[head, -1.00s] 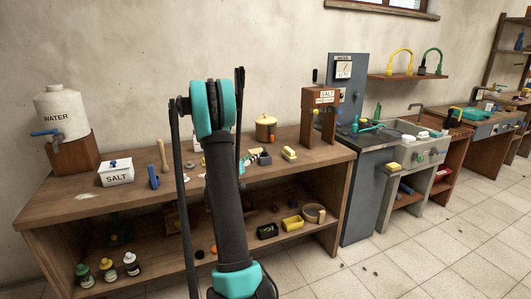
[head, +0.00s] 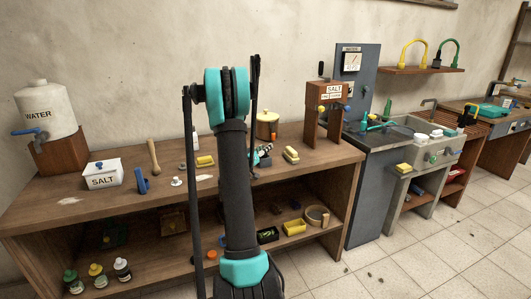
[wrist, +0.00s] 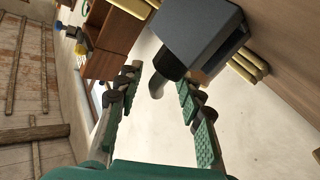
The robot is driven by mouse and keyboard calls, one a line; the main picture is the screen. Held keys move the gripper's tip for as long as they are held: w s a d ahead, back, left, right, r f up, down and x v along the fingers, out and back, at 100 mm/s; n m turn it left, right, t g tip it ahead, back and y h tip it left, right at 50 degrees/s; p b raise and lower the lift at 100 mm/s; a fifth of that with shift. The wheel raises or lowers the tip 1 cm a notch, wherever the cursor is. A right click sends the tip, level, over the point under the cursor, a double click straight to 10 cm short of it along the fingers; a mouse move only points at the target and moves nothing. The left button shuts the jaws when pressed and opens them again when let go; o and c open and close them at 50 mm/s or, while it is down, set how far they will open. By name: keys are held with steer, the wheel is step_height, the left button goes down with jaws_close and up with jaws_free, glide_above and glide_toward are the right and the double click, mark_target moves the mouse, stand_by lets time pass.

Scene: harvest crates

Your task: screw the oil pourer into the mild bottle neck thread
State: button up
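My gripper (wrist: 160,82) is open and empty in the wrist view, its two green-padded fingers apart. In the head view my raised arm hides part of the bench, and I cannot make out the fingertips there. A small pale piece with a narrow upright tip (head: 177,181) stands on the bench; it may be the oil pourer. Bottles with green (head: 71,281), yellow (head: 97,277) and black (head: 122,269) caps stand on the lower shelf. A slim white bottle (head: 195,140) stands at the back of the bench. I cannot tell which bottle is the mild one.
The wooden bench (head: 60,217) also carries a salt box (head: 103,178), a water dispenser (head: 45,108), a pestle (head: 154,157), a yellow block (head: 205,161) and a lidded pot (head: 267,124). A sink (head: 440,153) lies to the right.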

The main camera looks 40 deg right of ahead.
jaws_close()
steer(key=shift+r, duration=0.1)
stand_by(0.4)
